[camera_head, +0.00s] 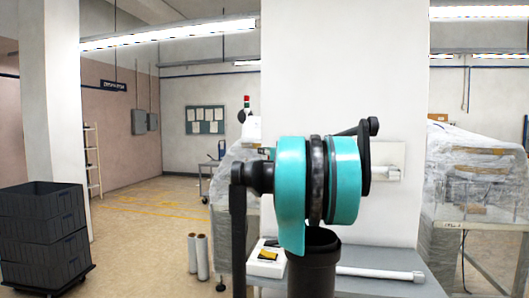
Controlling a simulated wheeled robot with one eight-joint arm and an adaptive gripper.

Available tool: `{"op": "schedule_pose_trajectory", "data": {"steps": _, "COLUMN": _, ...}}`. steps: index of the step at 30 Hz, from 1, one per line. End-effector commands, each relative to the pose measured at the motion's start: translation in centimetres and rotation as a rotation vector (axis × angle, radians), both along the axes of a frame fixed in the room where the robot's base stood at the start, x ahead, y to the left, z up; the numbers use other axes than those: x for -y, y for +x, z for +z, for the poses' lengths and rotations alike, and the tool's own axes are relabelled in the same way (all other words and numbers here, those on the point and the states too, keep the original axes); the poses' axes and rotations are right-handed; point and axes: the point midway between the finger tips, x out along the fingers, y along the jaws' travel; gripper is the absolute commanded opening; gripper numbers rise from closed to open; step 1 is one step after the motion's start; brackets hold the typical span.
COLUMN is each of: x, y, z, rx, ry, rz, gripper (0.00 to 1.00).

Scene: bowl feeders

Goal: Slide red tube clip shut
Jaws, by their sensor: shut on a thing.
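I cannot make out a red tube clip in the head view. My own arm, with teal and black joints, fills the middle of the picture and hides part of the wall and the bench behind it. My gripper does not show, so I cannot see what is between its jaws. A pale panel with a short white cylindrical fitting (386,174) is partly hidden behind my arm on the right. No tube clip can be told on it.
A grey bench (365,284) bears a white bar (375,273) and a white box (265,266). Dark stacked crates (40,225) stand at left, two pale rolls (203,257) on the floor, and a wrapped machine (476,178) at right. Open floor lies at centre left.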

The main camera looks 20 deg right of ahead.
Motion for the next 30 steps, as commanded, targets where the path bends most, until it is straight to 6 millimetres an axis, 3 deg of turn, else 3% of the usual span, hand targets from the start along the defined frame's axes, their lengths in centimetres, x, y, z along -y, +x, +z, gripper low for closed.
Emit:
{"op": "schedule_pose_trajectory", "data": {"steps": 10, "x": 0.2, "y": -0.1, "z": 0.0, "rx": 0.000, "ry": 0.000, "rz": -0.001, "gripper": 0.00}}
{"op": "schedule_pose_trajectory", "data": {"steps": 19, "x": 3.5, "y": -2.3, "z": 0.0, "rx": 0.000, "ry": 0.000, "rz": -0.004, "gripper": 0.00}}
{"op": "schedule_pose_trajectory", "data": {"steps": 28, "x": 3.8, "y": -2.6, "z": 0.0, "rx": -0.001, "ry": -0.001, "rz": -0.003, "gripper": 0.00}}
{"op": "schedule_pose_trajectory", "data": {"steps": 29, "x": 3.8, "y": -2.6, "z": -0.1, "rx": -0.001, "ry": -0.001, "rz": -0.003, "gripper": 0.23}}
{"op": "schedule_pose_trajectory", "data": {"steps": 30, "x": 3.8, "y": -2.6, "z": -0.1, "rx": -0.001, "ry": -0.001, "rz": -0.003, "gripper": 0.28}}
